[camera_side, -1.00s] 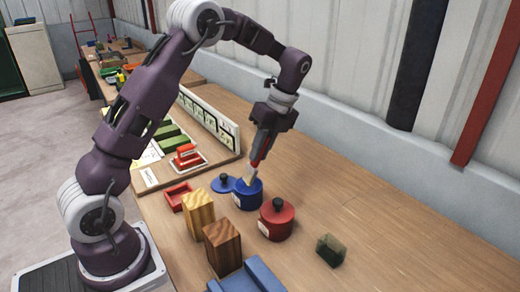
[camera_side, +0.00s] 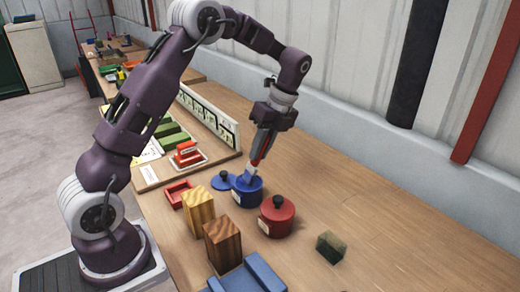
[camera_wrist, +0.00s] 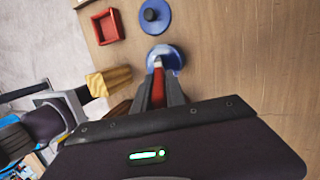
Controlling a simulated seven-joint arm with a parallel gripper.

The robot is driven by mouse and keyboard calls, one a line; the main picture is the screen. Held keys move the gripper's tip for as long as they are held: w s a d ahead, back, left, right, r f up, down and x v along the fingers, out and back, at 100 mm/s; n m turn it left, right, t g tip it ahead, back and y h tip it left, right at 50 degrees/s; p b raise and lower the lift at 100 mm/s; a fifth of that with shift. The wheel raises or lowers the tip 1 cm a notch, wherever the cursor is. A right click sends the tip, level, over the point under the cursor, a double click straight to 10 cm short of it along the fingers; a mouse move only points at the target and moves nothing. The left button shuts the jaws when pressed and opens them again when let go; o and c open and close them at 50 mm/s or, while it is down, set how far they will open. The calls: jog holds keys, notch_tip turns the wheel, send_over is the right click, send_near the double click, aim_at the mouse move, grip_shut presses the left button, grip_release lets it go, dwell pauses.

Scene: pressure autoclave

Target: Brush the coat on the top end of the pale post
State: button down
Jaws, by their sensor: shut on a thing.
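My gripper (camera_side: 262,148) is shut on a brush with a red handle (camera_side: 257,158). In the wrist view my gripper (camera_wrist: 158,92) points at the open blue pot, with the brush's red handle (camera_wrist: 158,64) between the fingers. The brush's pale tip (camera_side: 250,172) is at the mouth of the blue pot (camera_side: 246,192); how deep it reaches I cannot tell. The pale post (camera_side: 198,210), a light wooden block, stands upright left of the pot.
A dark wooden post (camera_side: 222,245) stands nearer than the pale one. A red lidded pot (camera_side: 276,217) stands right of the blue pot. A red tray (camera_side: 178,193), a dark green block (camera_side: 330,247) and a blue holder (camera_side: 250,276) lie around.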

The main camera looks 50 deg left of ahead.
dwell(0.3)
jog(key=shift+r, duration=3.45)
jog(key=shift+d+n, duration=0.25)
jog(key=shift+n, duration=0.15)
jog(key=d+n+h, duration=0.4)
jog(key=d+n, duration=0.3)
jog(key=n, duration=0.5)
jog(key=s+a+r, duration=0.5)
jog(key=s, duration=0.2)
jog(key=s+a+r, duration=0.5)
jog(key=s+a, duration=0.1)
jog(key=s, duration=0.2)
jog(key=shift+n, duration=0.3)
jog(key=shift+w+d+f, duration=0.1)
jog(key=shift+d+f, duration=0.05)
jog(key=shift+f, duration=1.05)
jog(key=shift+d+f, duration=0.1)
jog(key=shift+f, duration=1.05)
